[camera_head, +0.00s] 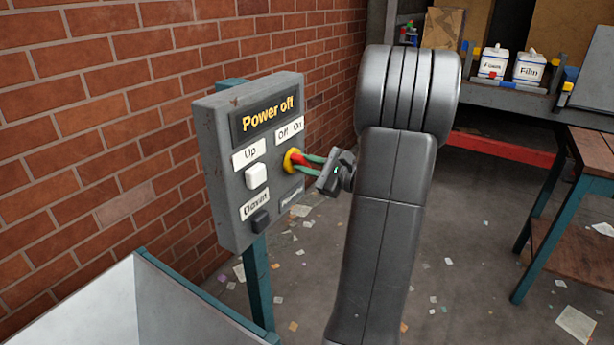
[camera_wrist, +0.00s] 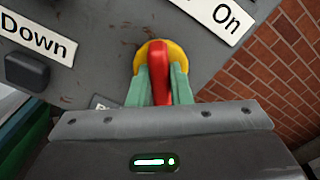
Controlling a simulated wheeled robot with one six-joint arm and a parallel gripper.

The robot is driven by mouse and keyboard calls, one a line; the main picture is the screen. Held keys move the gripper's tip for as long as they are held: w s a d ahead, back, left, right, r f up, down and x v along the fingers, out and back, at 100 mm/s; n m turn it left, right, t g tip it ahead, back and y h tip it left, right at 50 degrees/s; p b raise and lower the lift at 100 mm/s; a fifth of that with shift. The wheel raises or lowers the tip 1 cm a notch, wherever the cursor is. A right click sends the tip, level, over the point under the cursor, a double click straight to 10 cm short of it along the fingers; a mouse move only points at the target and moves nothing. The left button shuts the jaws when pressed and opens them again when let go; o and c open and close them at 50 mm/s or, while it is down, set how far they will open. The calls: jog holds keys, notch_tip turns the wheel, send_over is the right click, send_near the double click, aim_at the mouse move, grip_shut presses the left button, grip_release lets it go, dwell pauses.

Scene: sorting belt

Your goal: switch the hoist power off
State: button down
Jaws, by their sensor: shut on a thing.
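The grey hoist control box (camera_head: 225,190) stands on a teal post in front of the brick wall. The handle's near end is hidden by my gripper.
A white "Up" button (camera_head: 256,176) and a dark "Down" button (camera_head: 260,221) sit left of the switch. A pale chute or bin (camera_head: 130,305) is at the lower left. A workbench (camera_head: 590,150) stands right. Paper scraps litter the open floor.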

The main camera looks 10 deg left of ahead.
jog(key=shift+n+b, duration=0.4)
jog(key=shift+b, duration=0.05)
jog(key=c, duration=1.3)
grip_release()
jog(key=shift+s+d, duration=0.1)
jog(key=shift+d, duration=0.05)
jog(key=b+v, duration=0.2)
jog(key=v, duration=1.1)
jog(key=shift+d, duration=0.3)
